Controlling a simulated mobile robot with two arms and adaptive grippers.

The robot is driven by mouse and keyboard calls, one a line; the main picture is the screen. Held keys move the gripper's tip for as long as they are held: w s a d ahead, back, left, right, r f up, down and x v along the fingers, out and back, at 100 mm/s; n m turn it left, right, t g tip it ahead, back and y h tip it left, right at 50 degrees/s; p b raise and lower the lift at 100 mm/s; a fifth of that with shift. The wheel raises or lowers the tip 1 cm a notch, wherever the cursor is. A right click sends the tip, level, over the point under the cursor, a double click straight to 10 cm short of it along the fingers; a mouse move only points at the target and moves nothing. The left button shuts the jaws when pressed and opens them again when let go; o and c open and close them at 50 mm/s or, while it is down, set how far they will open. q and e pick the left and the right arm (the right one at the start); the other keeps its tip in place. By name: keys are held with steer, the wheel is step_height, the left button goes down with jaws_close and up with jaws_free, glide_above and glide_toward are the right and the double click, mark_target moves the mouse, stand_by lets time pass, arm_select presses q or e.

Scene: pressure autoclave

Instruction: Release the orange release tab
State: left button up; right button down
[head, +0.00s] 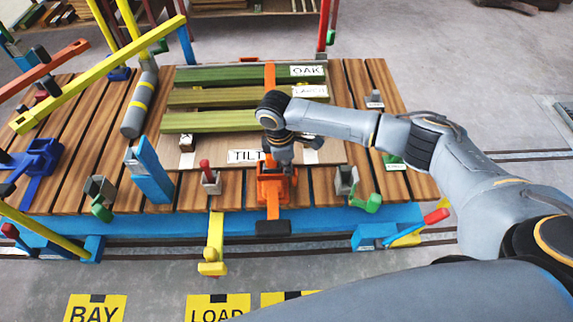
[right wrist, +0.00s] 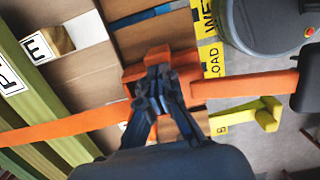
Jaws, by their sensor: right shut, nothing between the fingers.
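An orange ratchet-like buckle (head: 275,188) sits at the front edge of the wooden slatted deck. An orange strap (head: 270,75) runs from it over green beams. An orange lever with a black end (head: 273,213) points from the buckle toward the front; it also shows in the right wrist view (right wrist: 245,84). I cannot single out the release tab on the buckle. My right gripper (head: 279,163) points down over the buckle. In the right wrist view its dark fingers (right wrist: 158,62) are shut and empty, overlapping the orange buckle (right wrist: 186,66); contact cannot be told. My left gripper is out of view.
Several coloured clamps and levers line the front edge, including a red-handled one (head: 206,170) and a yellow one (head: 215,240). A long yellow bar (head: 100,72) slants at the upper left.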

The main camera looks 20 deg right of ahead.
steer(key=d+y+p, duration=0.2)
steer(key=shift+s+r+t+p, duration=0.2)
steer(key=shift+s+t+p, duration=0.1)
steer(key=shift+s+p, duration=0.1)
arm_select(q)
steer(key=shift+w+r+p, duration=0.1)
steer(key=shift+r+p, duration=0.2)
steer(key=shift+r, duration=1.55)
arm_select(e)
steer(key=shift+s+d+f+t+y, duration=0.15)
steer(key=shift+d+t+y, duration=0.4)
steer(key=shift+y, duration=0.75)
steer(key=shift+d, duration=0.2)
arm_select(q)
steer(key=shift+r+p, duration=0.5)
steer(key=shift+p, duration=0.05)
arm_select(e)
steer(key=shift+s+d+r, duration=0.15)
steer(key=shift+d+r, duration=0.1)
steer(key=shift+d, duration=0.4)
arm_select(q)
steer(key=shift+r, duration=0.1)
